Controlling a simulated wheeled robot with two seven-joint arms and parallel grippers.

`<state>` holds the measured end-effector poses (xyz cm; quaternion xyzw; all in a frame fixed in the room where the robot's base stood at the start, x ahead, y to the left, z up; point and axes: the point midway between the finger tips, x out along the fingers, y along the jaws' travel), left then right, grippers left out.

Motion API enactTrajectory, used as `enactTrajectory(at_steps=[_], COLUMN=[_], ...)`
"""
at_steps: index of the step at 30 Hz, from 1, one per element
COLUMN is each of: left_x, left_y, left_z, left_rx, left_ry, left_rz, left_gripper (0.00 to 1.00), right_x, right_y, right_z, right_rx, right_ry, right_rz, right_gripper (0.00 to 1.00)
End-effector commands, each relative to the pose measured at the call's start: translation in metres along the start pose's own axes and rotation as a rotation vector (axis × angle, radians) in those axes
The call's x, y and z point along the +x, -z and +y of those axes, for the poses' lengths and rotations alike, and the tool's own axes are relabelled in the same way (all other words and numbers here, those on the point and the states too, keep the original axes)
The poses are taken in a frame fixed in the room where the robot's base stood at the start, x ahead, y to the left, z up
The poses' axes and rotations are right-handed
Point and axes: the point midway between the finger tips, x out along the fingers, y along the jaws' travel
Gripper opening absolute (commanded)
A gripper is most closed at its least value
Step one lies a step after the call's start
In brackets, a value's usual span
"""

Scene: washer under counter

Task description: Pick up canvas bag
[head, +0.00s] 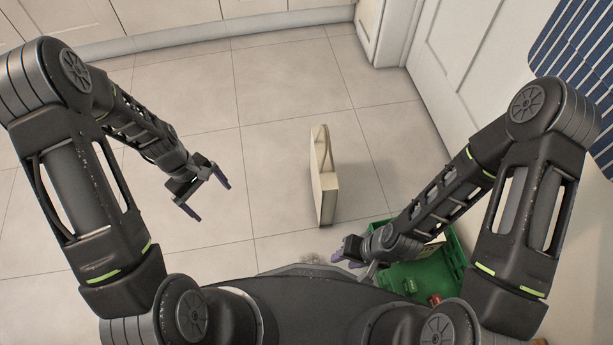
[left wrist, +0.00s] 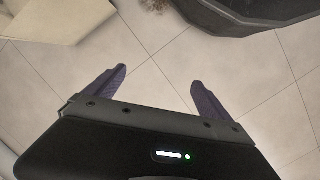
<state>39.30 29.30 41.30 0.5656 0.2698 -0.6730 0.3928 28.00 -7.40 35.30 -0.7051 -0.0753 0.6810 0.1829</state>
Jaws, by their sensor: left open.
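The canvas bag (head: 326,178) is cream, narrow and upright on the tiled floor in the middle of the head view, with a handle loop at its top. Part of a cream surface that looks like the bag (left wrist: 50,22) shows at the top left of the left wrist view. My left gripper (head: 208,198) is open and empty, to the left of the bag and apart from it. Its spread purple fingers (left wrist: 160,78) have only floor between them. My right gripper (head: 347,254) is low, below and right of the bag; its jaws are too small and partly hidden to judge.
A green crate (head: 447,252) with items in it stands at the lower right, partly under my right arm. White cabinets (head: 170,14) line the back and a white door (head: 455,65) is at the right. The floor between my left gripper and the bag is clear.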

Motion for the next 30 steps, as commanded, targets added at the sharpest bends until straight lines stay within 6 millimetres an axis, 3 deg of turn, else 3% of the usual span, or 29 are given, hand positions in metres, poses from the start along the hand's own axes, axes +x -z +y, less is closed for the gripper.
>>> enactTrajectory(at_steps=[1,3,6,9,12,16,23,30], left_x=[0.025,0.055,0.088,0.105,0.112,0.113,0.113,0.113], left_y=[-0.028,-0.065,-0.122,-0.173,-0.208,-0.227,-0.227,-0.226], left_z=[0.004,0.011,0.016,0.018,0.018,0.019,0.02,0.02], left_rx=[0.101,0.26,0.479,0.659,0.777,0.841,0.845,0.843], left_ry=[0.003,-0.014,-0.054,-0.106,-0.151,-0.181,-0.184,-0.183], left_rz=[-0.009,-0.004,-0.001,0.004,0.009,0.018,0.021,0.021], left_gripper=[0.94,0.94,0.94,0.94,0.94,0.94,0.94,0.74], right_x=[0.0,0.0,0.0,0.0,0.0,0.0,0.0,0.0], right_y=[0.0,0.0,0.0,0.0,0.0,0.0,0.0,0.0], right_z=[0.0,0.0,0.0,0.0,0.0,0.0,0.0,0.0], right_rx=[0.0,0.0,0.0,0.0,0.0,0.0,0.0,0.0], right_ry=[0.0,0.0,0.0,0.0,0.0,0.0,0.0,0.0], right_rz=[0.0,0.0,0.0,0.0,0.0,0.0,0.0,0.0], right_gripper=[0.36,0.36,0.36,0.36,0.36,0.36,0.36,0.36])
